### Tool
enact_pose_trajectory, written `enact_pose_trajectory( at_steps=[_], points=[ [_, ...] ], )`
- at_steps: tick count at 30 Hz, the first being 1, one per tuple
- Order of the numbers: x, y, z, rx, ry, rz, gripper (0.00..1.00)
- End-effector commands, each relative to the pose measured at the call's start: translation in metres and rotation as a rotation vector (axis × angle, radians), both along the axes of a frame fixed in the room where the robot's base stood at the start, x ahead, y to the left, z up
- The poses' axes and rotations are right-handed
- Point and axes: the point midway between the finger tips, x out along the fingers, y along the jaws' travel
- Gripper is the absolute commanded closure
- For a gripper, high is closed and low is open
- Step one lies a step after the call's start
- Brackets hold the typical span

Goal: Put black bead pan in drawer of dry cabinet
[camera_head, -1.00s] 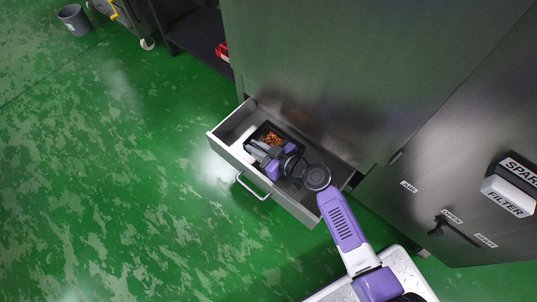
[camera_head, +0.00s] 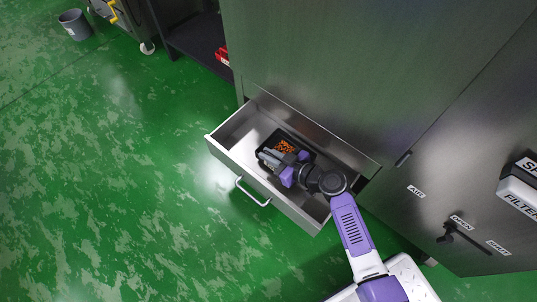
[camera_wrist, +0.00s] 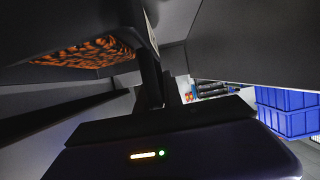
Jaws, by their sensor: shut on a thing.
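The black bead pan (camera_head: 296,139) holds orange-brown beads and is inside the open drawer (camera_head: 226,152) of the grey metal dry cabinet (camera_head: 310,60). My gripper (camera_head: 270,157) is inside the drawer too, shut on the pan's near side. In the wrist view the pan (camera_wrist: 95,52) fills the upper left, with its beads showing, and a dark finger of my gripper (camera_wrist: 150,75) is against its edge. I cannot tell whether the pan touches the drawer floor.
The drawer front has a handle (camera_head: 253,192). A cabinet with labels and a black lever (camera_head: 459,236) stands at the right. A grey bin (camera_head: 73,25) is at the far left. Blue crates (camera_wrist: 288,112) show in the wrist view. Green floor at the left is clear.

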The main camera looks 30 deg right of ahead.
Motion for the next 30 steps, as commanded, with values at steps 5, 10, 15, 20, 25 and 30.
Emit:
enact_pose_trajectory(
  at_steps=[5,10,15,20,25,30],
  points=[
    [0.001,0.0,-0.003,-0.001,-0.003,0.0,1.0],
    [0.001,0.0,-0.006,-0.002,-0.003,0.0,1.0],
    [0.001,0.0,-0.01,-0.002,-0.003,0.0,1.0],
    [0.001,0.0,-0.012,-0.001,-0.003,0.0,1.0],
    [0.0,0.0,-0.012,0.0,0.0,-0.001,0.72],
    [0.0,0.0,-0.012,0.0,0.0,0.0,0.67]
  ],
)
